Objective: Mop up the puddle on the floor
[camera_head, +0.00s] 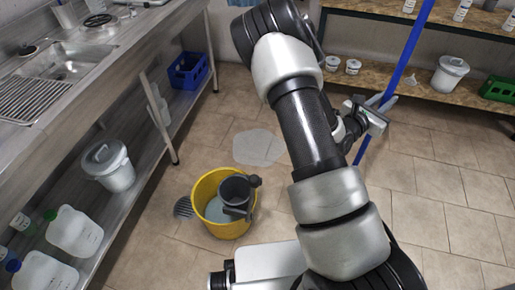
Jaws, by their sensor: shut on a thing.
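A pale grey puddle (258,147) lies on the tiled floor left of my arm. My gripper (382,103) is right of my arm and shut on a long blue pole (411,45), likely the mop handle. The pole is tilted, leaning to the upper right and leaving the top of the view. Its lower part shows below the gripper, then passes out of sight behind my arm, so no mop head is visible. A yellow bucket (204,191) with a dark grey wringer (236,190) stands on the floor in front of the puddle, with liquid inside.
A floor drain (184,207) is left of the bucket. A blue crate (187,71) is behind. Wooden shelves (415,91) stand at the back right. Floor at right is clear.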

